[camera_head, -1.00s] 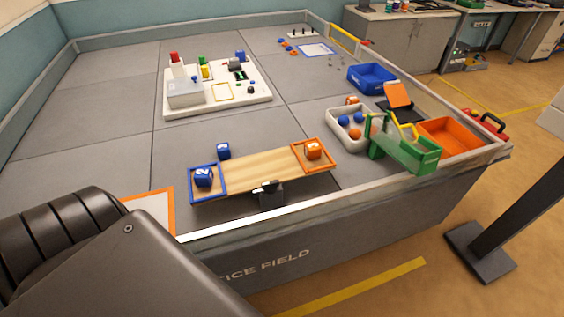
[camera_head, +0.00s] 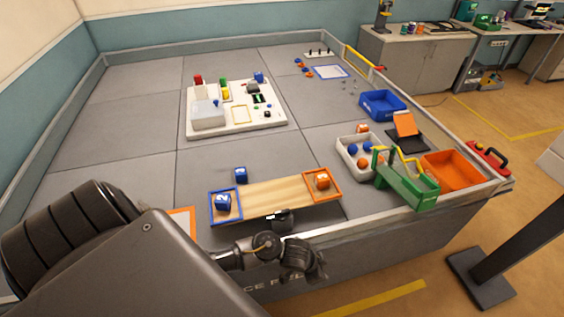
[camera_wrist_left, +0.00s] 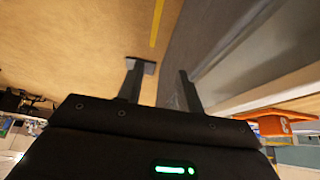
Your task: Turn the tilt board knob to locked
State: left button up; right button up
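The tilt board (camera_head: 275,195) is a wooden plank at the front edge of the grey field, with a blue-framed end on the left and an orange-framed end on the right. Its dark pivot with the knob (camera_head: 282,219) shows at the middle of the front side; the knob's setting is too small to read. My left gripper (camera_head: 303,262) is in front of the field wall, below and apart from the knob. In the left wrist view my gripper (camera_wrist_left: 158,75) has its two fingers apart with nothing between them. My right gripper is not in view.
A green device (camera_head: 405,185), an orange bin (camera_head: 455,170) and a white tray (camera_head: 348,158) stand to the right. The field's front wall (camera_head: 375,220) runs below.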

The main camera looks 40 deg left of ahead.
pick_arm(q)
jog(key=w+a+r+m+p, duration=0.1)
jog(key=w+a+r+m, duration=0.1)
jog(key=w+r, duration=0.2)
jog(key=n+g+y+p, duration=0.2)
jog(key=g+y, duration=0.1)
jog(key=g, duration=0.2)
send_near(282, 211)
notch_tip(282, 211, down, 7)
jog(key=shift+s+d+f+b, duration=0.1)
jog(key=shift+s+d+b, duration=0.1)
jog(key=shift+b, duration=0.85)
jog(key=shift+f, duration=0.75)
jog(key=shift+c, duration=0.2)
jog(key=shift+w, duration=0.1)
grip_shut()
